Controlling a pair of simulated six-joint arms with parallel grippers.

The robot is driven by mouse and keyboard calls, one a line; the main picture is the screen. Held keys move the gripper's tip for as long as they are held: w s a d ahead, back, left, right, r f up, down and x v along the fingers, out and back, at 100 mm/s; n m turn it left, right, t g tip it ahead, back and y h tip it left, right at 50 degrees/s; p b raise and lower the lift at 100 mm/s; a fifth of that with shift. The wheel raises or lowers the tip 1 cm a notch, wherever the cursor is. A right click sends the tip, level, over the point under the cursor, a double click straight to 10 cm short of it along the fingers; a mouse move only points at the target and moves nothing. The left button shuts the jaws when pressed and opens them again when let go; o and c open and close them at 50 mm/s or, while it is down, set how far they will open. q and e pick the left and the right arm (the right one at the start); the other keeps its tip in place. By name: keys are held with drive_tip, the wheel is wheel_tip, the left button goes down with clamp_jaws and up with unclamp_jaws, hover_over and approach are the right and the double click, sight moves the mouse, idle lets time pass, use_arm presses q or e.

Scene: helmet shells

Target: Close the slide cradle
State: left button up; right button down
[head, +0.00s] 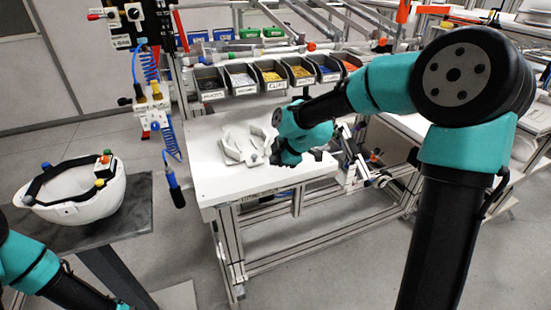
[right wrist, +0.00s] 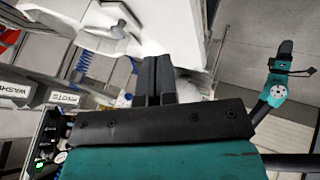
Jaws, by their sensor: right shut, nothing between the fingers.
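The slide cradle (head: 236,150) is a pale grey-white fixture with upright angled pieces, lying on the white tabletop (head: 205,175) in the head view. Pale pieces of it (right wrist: 105,25) show at the upper left of the right wrist view. I cannot tell how far apart its parts stand. My right gripper (head: 276,158) is at the right side of the cradle, partly hidden by its own wrist. In the right wrist view its two black fingers (right wrist: 155,70) are together and empty. Whether they touch the cradle is unclear. My left gripper is outside the head view.
A white helmet shell (head: 80,205) with coloured parts rests on a dark stand (head: 135,205) at the left. Several labelled part bins (head: 270,78) line the table's back. A blue coiled hose with a tool (head: 175,190) hangs left of the table. The table's front left is bare.

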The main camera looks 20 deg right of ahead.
drive_tip(key=x, duration=0.8)
drive_tip(key=w, duration=0.3)
drive_tip(key=shift+w+d, duration=0.1)
drive_tip(key=shift+w+r, duration=0.1)
drive_tip(key=shift+w, duration=0.25)
